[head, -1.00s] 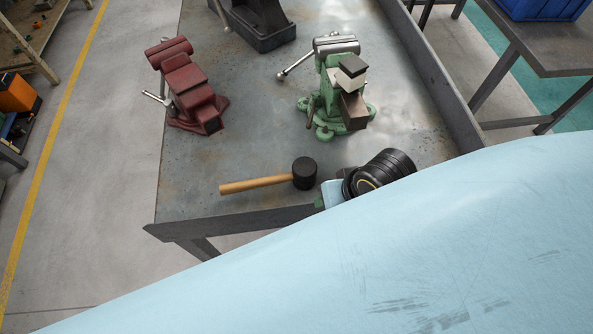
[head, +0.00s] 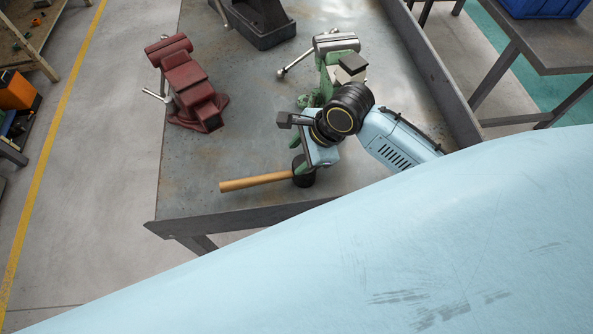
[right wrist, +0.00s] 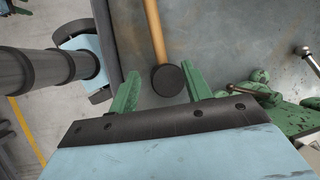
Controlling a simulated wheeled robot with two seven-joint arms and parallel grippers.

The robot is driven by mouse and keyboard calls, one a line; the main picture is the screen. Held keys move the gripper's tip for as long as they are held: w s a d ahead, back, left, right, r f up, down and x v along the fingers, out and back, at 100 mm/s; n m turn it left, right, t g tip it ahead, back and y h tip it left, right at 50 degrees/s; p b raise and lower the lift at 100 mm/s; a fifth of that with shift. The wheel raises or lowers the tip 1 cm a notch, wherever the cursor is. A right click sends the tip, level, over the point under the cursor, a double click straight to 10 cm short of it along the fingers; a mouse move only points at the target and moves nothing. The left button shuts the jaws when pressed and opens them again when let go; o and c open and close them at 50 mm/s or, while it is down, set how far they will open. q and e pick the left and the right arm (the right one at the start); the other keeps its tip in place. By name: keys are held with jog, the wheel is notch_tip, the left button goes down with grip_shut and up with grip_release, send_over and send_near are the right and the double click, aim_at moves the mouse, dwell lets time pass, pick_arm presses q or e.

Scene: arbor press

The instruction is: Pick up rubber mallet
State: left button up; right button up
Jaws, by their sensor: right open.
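The rubber mallet lies on the metal workbench, with its wooden handle (head: 252,183) pointing left and its black head (head: 304,178) partly hidden under my right gripper (head: 299,154) in the head view. In the right wrist view the round black head (right wrist: 168,80) shows between and just beyond the two green fingers of my right gripper (right wrist: 161,90), with the handle running away upward. The fingers are spread apart and hold nothing. Whether they touch the head cannot be told. My left gripper is not clearly seen in either view.
A green vise (head: 333,69) stands just behind my right gripper, and a red vise (head: 193,90) stands at the left of the workbench (head: 240,120). A dark machine base (head: 262,30) is at the back. The bench between the vises is clear.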

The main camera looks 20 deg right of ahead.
aim_at(268, 178)
jog(key=b+x, duration=0.1)
jog(key=x, duration=1.1)
jog(key=shift+s+a, duration=0.1)
jog(key=shift+c, duration=0.2)
grip_shut()
